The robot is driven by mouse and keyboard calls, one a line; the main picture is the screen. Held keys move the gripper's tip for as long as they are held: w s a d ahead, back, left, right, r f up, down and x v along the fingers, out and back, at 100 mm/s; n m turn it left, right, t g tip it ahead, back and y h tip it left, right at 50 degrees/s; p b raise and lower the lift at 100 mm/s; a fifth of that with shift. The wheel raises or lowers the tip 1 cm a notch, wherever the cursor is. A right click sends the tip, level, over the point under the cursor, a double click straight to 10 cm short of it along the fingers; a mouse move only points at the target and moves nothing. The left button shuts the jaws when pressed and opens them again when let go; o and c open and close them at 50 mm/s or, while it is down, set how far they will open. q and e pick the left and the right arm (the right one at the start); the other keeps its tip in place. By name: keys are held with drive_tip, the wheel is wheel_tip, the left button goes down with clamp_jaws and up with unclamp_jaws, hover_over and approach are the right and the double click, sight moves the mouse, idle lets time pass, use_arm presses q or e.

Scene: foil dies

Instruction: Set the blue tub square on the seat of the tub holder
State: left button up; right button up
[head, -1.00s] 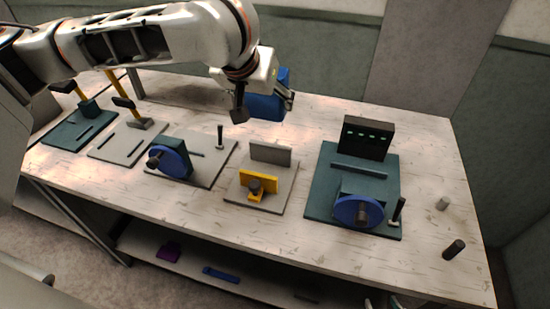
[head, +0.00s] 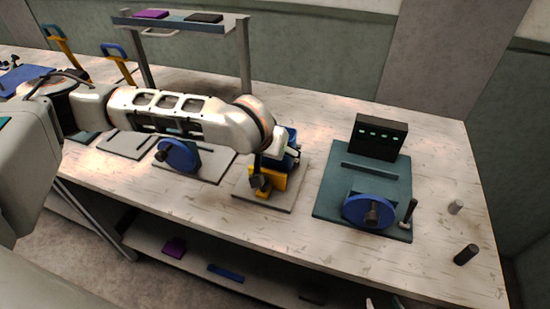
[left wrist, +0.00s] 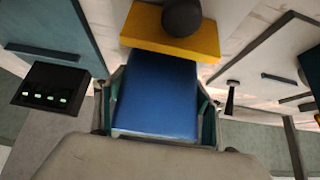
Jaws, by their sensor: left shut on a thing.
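The blue tub (head: 293,137) is over the back of the tub holder (head: 297,180), partly hidden by my left wrist. The holder is a grey plate with a yellow block (head: 273,178) and a dark knob at its front. My left gripper (left wrist: 158,90) is shut on the tub, a finger on each side. In the left wrist view the tub's far end meets the yellow block (left wrist: 150,35) in the picture. I cannot tell whether the tub touches the seat, which is hidden. The tips of my right gripper (head: 382,303) show apart at the bottom edge, apparently empty.
Right of the holder is a teal plate (head: 330,195) with a blue wheel (head: 369,210) and a dark box with green lights (head: 379,137). Left is a grey plate with another blue wheel (head: 178,155).

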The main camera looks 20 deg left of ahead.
use_arm(q)
wheel_tip(320, 180, down, 2)
drive_tip(key=shift+f, duration=0.1)
use_arm(e)
drive_tip(key=shift+d+f, duration=0.1)
drive_tip(key=shift+f, duration=0.2)
use_arm(q)
drive_tip(key=shift+f, duration=0.2)
drive_tip(key=o, duration=1.1)
drive_tip(key=shift+c, duration=0.2)
drive_tip(key=shift+r, duration=0.15)
drive_tip(key=p+v, duration=0.1)
drive_tip(key=v, duration=1.1)
drive_tip(key=shift+p, duration=0.35)
use_arm(e)
drive_tip(key=shift+s+d+r+h, duration=0.1)
drive_tip(key=shift+s+d+h, duration=0.25)
drive_tip(key=shift+d, duration=0.35)
